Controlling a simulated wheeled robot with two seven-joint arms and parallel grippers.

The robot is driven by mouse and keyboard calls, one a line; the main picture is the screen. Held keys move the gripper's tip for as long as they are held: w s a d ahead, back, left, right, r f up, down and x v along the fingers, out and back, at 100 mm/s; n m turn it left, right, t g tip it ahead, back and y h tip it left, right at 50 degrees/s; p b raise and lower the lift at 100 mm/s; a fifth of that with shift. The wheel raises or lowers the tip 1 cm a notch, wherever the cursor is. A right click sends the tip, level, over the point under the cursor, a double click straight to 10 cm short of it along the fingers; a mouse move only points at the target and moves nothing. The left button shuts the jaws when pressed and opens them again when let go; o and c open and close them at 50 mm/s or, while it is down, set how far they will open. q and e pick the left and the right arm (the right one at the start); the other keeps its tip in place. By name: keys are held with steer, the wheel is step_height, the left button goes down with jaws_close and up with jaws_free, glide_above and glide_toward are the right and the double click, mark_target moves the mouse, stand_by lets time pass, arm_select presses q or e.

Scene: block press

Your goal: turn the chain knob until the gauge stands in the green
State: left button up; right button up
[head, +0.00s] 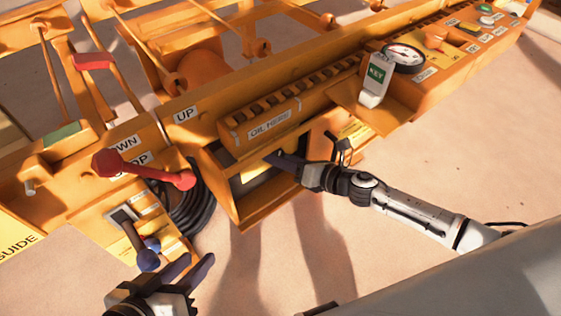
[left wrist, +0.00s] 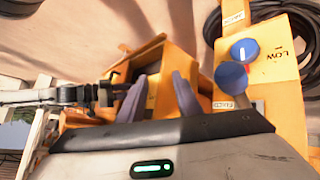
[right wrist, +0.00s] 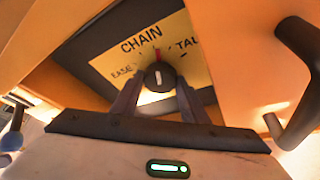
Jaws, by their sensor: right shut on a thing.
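The chain knob (right wrist: 159,76) is a small dark round knob with a white mark, on a yellow plate (right wrist: 112,62) lettered "CHAIN" and "EASE" in the right wrist view. A small red mark stands above it. My right gripper (right wrist: 158,92) has its two fingers on either side of the knob and is shut on it. In the head view my right gripper (head: 285,162) reaches into the recess, and the knob is hidden there. The gauge (head: 404,56) is a white round dial; its needle's zone is too small to tell. My left gripper (head: 192,266) is open and empty.
A red-handled lever (head: 150,170) and a blue-knobbed lever (head: 147,258) stand near my left gripper. A black coiled hose (head: 185,208) hangs beside the recess. A green-and-white "KEY" tag (head: 376,78) stands by the gauge. The floor (head: 460,140) at right is clear.

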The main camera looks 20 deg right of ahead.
arm_select(q)
steer(key=shift+d+r+h+b, duration=0.4)
steer(key=shift+d+r+b, duration=0.1)
steer(key=shift+r+b, duration=0.15)
arm_select(e)
steer(key=shift+m+y, duration=0.6)
steer(key=shift+m, duration=0.3)
arm_select(q)
steer(key=shift+r+t, duration=0.25)
steer(key=shift+t, duration=0.05)
arm_select(e)
steer(key=o, duration=1)
arm_select(q)
steer(key=shift+f, duration=0.2)
arm_select(e)
steer(key=shift+d, duration=0.1)
